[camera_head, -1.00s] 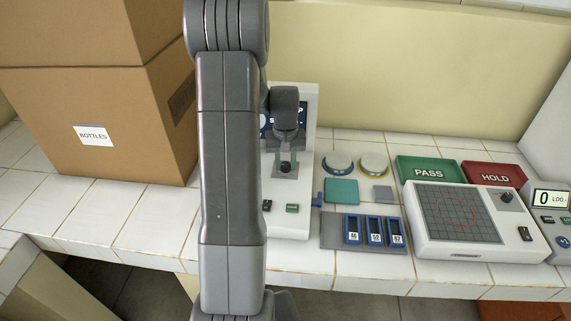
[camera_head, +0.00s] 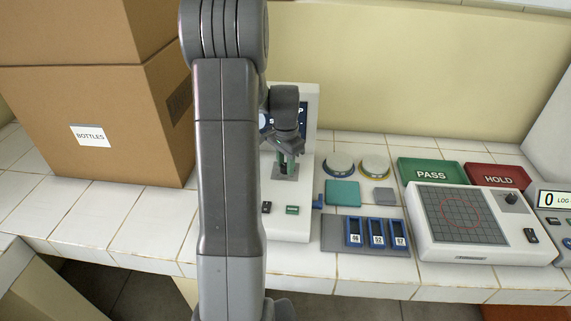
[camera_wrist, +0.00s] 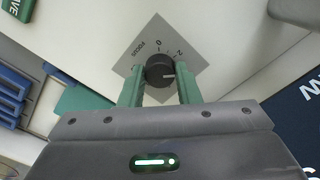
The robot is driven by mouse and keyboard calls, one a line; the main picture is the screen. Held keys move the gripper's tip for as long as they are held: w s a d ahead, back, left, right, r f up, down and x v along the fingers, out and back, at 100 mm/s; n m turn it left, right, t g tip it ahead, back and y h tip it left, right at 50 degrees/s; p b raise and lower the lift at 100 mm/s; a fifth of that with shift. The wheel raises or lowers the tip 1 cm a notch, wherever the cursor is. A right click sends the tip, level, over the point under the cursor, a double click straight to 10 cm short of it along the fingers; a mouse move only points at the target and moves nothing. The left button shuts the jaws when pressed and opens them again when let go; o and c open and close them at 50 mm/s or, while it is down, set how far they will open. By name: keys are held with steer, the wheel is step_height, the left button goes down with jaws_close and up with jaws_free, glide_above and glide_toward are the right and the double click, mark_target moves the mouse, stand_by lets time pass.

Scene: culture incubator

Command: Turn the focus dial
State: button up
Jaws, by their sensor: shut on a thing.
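The focus dial (camera_wrist: 159,73) is a black round knob with a white pointer line, on a grey diamond-shaped plate (camera_wrist: 150,47) marked FOCUS with a 0 and a 2. My gripper (camera_wrist: 161,82) has its two green fingers on either side of the knob and is shut on it. In the head view my gripper (camera_head: 286,160) reaches down at the white instrument (camera_head: 303,110), and the knob is hidden behind the fingers there. The pointer line lies across the knob, toward the right finger in the wrist view.
Right of the instrument are two round dishes, a teal pad (camera_head: 342,192), and a rack of blue slides (camera_head: 377,234). A green PASS tray (camera_head: 430,172), a red HOLD tray (camera_head: 497,176) and a gridded device (camera_head: 440,250) stand further right. Cardboard boxes (camera_head: 110,140) stand left.

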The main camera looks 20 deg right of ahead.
mark_target(285, 166)
steer(key=m, duration=0.4)
steer(key=shift+m, duration=0.3)
steer(key=shift+r+m+b, duration=0.1)
steer(key=shift+m+b, duration=0.3)
steer(key=shift+m, duration=1.8)
steer(key=o, duration=1)
steer(key=shift+c, duration=0.2)
step_height(285, 166, up, 14)
